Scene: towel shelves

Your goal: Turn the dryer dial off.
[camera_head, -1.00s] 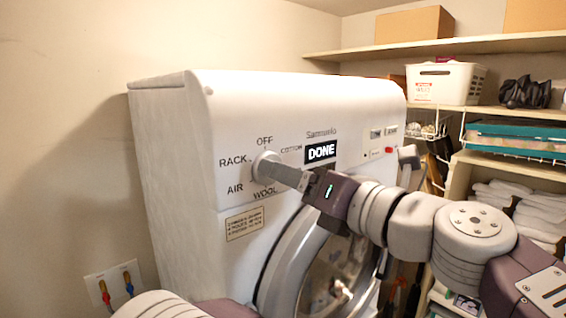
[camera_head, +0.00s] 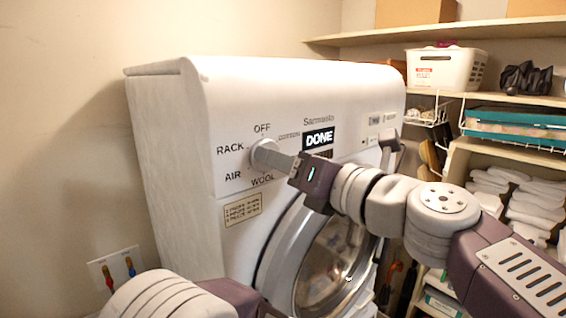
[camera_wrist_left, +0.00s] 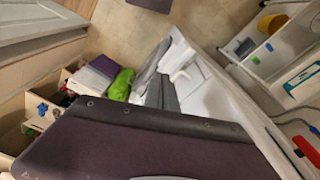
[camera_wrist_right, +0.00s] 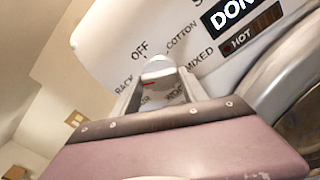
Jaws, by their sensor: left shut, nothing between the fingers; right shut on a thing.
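The white dryer (camera_head: 170,110) has a round dial (camera_head: 262,150) on its front panel, with OFF above it, RACK and AIR at left and WOOL below. My right gripper (camera_head: 280,160) reaches in from the right and is shut on the dial. In the right wrist view, its fingers lie on either side of the dial (camera_wrist_right: 157,70). A small red mark shows on the dial's face; I cannot tell which label it points to. The display (camera_head: 319,137) reads DONE. My left gripper (camera_wrist_left: 162,93) is shut and empty, seen in the left wrist view.
The dryer's round glass door (camera_head: 325,270) is below the panel. Shelves at right hold a white basket (camera_head: 445,68), a teal box (camera_head: 515,125) and folded white towels (camera_head: 535,205). Wall taps (camera_head: 118,268) are at lower left, beside the dryer.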

